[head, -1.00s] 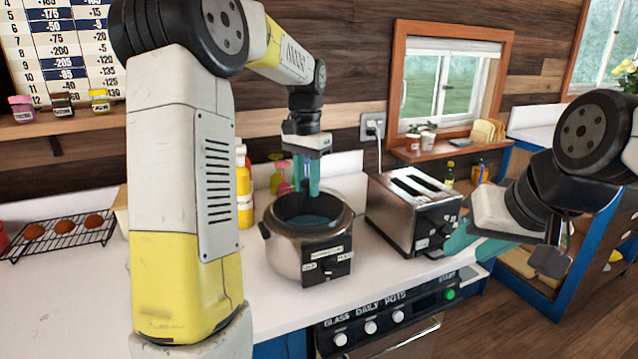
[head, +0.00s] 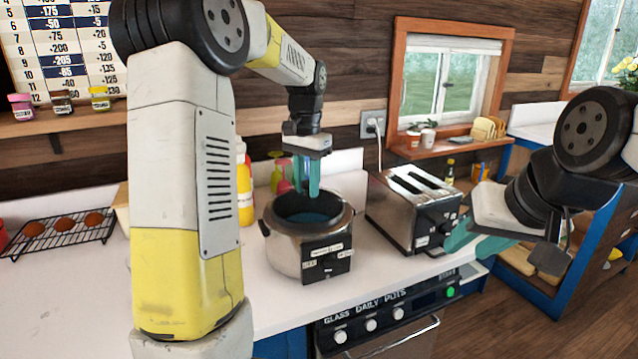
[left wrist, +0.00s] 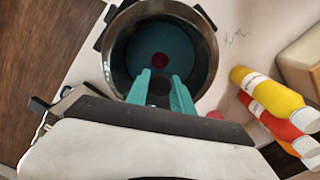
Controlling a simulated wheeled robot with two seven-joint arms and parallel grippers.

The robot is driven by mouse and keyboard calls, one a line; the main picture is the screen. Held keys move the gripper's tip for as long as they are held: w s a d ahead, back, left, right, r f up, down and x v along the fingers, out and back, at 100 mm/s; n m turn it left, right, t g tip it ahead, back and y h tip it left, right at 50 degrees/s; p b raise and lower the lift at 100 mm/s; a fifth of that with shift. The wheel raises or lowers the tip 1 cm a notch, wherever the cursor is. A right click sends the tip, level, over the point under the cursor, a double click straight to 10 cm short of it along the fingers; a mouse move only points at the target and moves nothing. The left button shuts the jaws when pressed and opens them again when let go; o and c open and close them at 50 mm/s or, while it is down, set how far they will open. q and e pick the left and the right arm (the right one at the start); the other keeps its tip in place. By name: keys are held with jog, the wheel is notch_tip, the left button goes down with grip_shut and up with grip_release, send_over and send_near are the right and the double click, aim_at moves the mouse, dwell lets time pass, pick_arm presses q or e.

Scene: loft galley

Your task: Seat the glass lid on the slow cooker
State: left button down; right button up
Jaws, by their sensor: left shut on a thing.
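The slow cooker (head: 288,257) is a silver pot with a dark rim and a black front panel, upright on the white counter. My left gripper (head: 306,193) points down over its mouth. In the left wrist view its two teal fingers (left wrist: 161,88) are shut on a dark knob (left wrist: 159,92), which I take to be that of the glass lid. The clear glass is hard to make out, and I cannot tell whether its edge touches the rim. A teal inside and a red spot show below. My right gripper (head: 478,241) is empty, fingers apart, right of the toaster.
A silver toaster (head: 405,215) stands close to the cooker's right. Yellow and red bottles (left wrist: 268,97) stand behind it to the left. A rack of brown buns (head: 62,233) lies at far left. The counter in front of the rack is clear.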

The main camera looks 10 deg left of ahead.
pick_arm(q)
jog(key=shift+f, duration=0.1)
dwell(0.3)
jog(key=c, duration=1)
grip_release()
jog(key=shift+c, duration=0.2)
jog(key=shift+r, duration=3.5)
jog(key=shift+s+r, duration=0.1)
